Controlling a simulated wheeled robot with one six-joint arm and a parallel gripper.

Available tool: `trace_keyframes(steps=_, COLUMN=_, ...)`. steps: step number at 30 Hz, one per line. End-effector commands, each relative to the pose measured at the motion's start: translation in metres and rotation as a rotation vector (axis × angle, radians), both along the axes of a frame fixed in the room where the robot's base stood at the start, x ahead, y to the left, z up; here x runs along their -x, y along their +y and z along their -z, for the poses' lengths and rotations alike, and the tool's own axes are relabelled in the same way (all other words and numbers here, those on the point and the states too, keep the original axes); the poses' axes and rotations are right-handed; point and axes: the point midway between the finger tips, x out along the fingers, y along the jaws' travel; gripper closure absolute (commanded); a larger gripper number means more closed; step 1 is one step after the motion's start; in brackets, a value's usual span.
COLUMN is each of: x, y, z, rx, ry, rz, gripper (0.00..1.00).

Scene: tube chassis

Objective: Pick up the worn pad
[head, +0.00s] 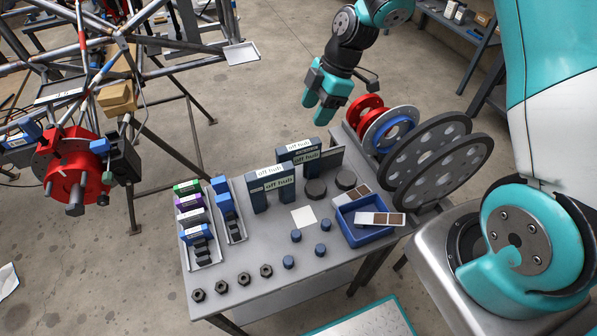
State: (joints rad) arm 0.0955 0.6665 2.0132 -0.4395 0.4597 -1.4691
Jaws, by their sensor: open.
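I cannot tell for certain which thing is the worn pad; no pad is clearly marked as worn. Pad-like blocks with green, purple, grey and blue parts stand in a narrow metal rack (207,262) at the table's left end. Blue blocks stand in a second rack (236,236) beside it. A red hub (72,168) on the tube chassis has a dark caliper-like block (124,158) at its right, and a blue piece (30,127) shows at its upper left. My gripper (323,103) is open and empty, pointing down above the table's back edge, well right of the racks and hub.
The grey table (265,295) holds blue stands labelled "off hub" (273,190), dark nuts (222,286), blue caps (296,236), a white square (303,217) and a blue tray (368,236). Large discs (440,165) stand at its right. The tube chassis (120,40) is at the left.

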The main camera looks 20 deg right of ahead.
Motion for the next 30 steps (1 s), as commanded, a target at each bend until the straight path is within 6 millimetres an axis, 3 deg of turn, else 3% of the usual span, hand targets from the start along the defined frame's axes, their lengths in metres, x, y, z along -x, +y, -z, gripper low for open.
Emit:
trace_keyframes(steps=3, x=0.001, y=0.011, z=0.026, rx=0.001, ry=0.006, rz=-0.001, gripper=0.42)
trace_keyframes(steps=9, x=0.001, y=0.024, z=0.057, rx=0.0, ry=0.004, rz=-0.001, gripper=0.42)
trace_keyframes(steps=16, x=0.0, y=0.029, z=0.073, rx=0.0, ry=0.003, rz=0.0, gripper=0.42)
trace_keyframes(steps=24, x=-0.002, y=0.038, z=0.11, rx=0.0, ry=0.003, rz=-0.001, gripper=0.42)
trace_keyframes(steps=30, x=-0.003, y=0.041, z=0.116, rx=0.001, ry=0.001, rz=0.001, gripper=0.42)
